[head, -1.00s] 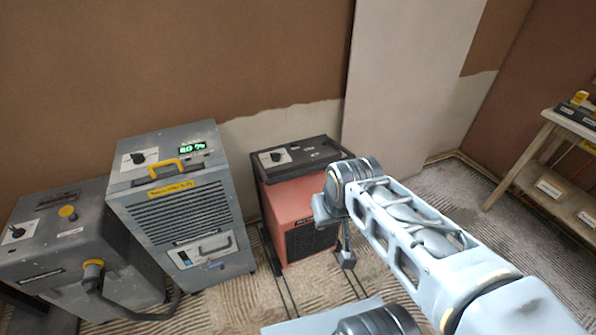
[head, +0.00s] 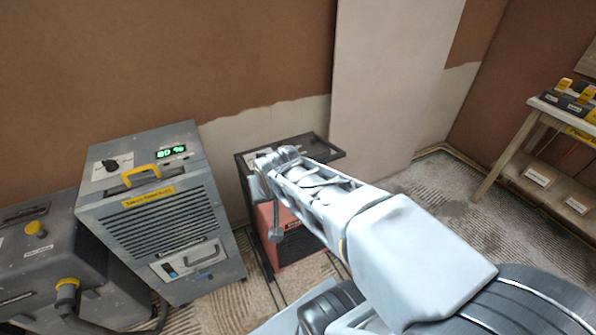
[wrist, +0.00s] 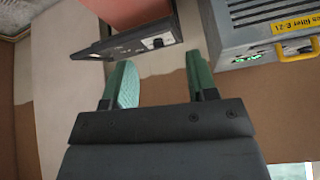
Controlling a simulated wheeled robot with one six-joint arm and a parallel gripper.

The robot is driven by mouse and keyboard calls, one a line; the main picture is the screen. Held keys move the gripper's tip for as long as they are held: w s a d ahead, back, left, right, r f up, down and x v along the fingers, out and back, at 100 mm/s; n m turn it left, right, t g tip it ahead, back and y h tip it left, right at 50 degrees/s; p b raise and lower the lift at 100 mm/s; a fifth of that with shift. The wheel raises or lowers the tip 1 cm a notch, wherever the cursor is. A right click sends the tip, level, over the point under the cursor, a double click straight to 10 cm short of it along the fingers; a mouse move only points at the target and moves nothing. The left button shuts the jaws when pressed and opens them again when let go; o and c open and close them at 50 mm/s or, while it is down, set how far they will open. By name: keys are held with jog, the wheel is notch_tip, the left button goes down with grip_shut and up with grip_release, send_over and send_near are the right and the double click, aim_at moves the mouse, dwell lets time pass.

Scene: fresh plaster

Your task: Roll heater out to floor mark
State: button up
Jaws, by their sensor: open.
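The heater (head: 298,242) is a red-orange box with a dark top and frame, standing on the floor by the wall. My arm crosses in front of it and hides part of its top and front. In the wrist view, which looks upside down, the heater's dark top panel (wrist: 128,42) with a knob lies just beyond the fingertips, its red body (wrist: 125,12) behind. My gripper (wrist: 160,75) is open, its two green fingers apart, with nothing seen between them. Two thin dark lines run along the floor from the heater; I cannot tell whether they belong to the floor mark.
A grey dehumidifier (head: 160,218) with a yellow handle stands close left of the heater. A dark grey machine (head: 55,262) with a hose is farther left. A pale board (head: 385,90) leans on the wall behind. A wooden rack (head: 508,150) stands right; ridged floor between is clear.

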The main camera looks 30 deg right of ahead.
jog(key=w+d+f+m+t+h+b, duration=0.3)
jog(key=w+d+f+m+t+b, duration=0.55)
jog(key=d+f+b, duration=0.5)
jog(key=d+f+m+t+y+b, duration=0.2)
jog(key=d+f+m+t+b, duration=0.4)
jog(key=d+f+m+b, duration=0.3)
jog(key=w+r+n+b, duration=0.1)
jog(key=w+r+b, duration=0.2)
jog(key=w, duration=1)
jog(key=shift+d+h, duration=0.3)
jog(key=shift+r+n+g, duration=0.1)
jog(key=shift+n+g, duration=0.15)
grip_shut()
